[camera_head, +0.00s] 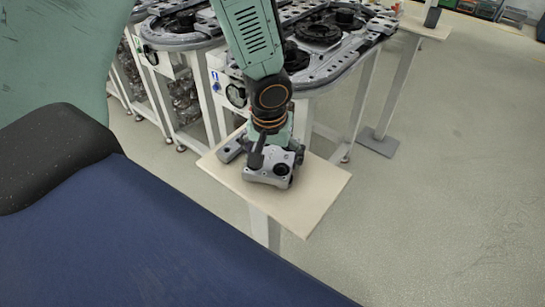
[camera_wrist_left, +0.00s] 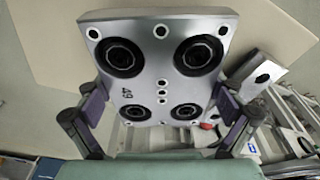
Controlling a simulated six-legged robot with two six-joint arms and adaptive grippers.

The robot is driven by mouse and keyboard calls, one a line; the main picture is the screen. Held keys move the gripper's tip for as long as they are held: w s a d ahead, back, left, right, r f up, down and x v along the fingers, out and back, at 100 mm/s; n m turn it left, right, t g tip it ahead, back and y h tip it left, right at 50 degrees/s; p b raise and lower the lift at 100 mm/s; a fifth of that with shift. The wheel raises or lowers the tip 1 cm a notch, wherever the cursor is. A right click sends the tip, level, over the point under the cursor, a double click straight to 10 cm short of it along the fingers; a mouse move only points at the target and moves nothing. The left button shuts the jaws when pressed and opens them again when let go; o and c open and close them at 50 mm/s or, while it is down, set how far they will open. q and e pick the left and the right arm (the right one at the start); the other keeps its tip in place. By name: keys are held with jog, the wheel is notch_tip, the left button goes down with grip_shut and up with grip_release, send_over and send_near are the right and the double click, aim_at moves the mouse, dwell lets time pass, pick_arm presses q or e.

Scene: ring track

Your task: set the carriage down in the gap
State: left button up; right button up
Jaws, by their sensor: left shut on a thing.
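The carriage (camera_head: 268,176) is a grey metal block with black round wheels. In the left wrist view the carriage (camera_wrist_left: 160,75) shows its face with several dark wheels, small holes and the number 49. My left gripper (camera_head: 279,155) is shut on it, with a finger on each side in the wrist view (camera_wrist_left: 160,105). The carriage is over the small beige table (camera_head: 305,205); I cannot tell whether it touches the top. The ring track (camera_head: 335,70) stands behind, on white legs. I cannot make out the gap. My right gripper is not in view.
A small grey part (camera_head: 231,149) lies on the beige table left of the carriage. Another ring track (camera_head: 180,35) stands at the back left. A further small table (camera_head: 425,27) with a dark item is at the back right. The floor at right is clear.

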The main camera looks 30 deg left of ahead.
pick_arm(q)
jog(key=shift+w, duration=0.1)
jog(key=shift+c, duration=0.6)
jog(key=shift+r, duration=0.15)
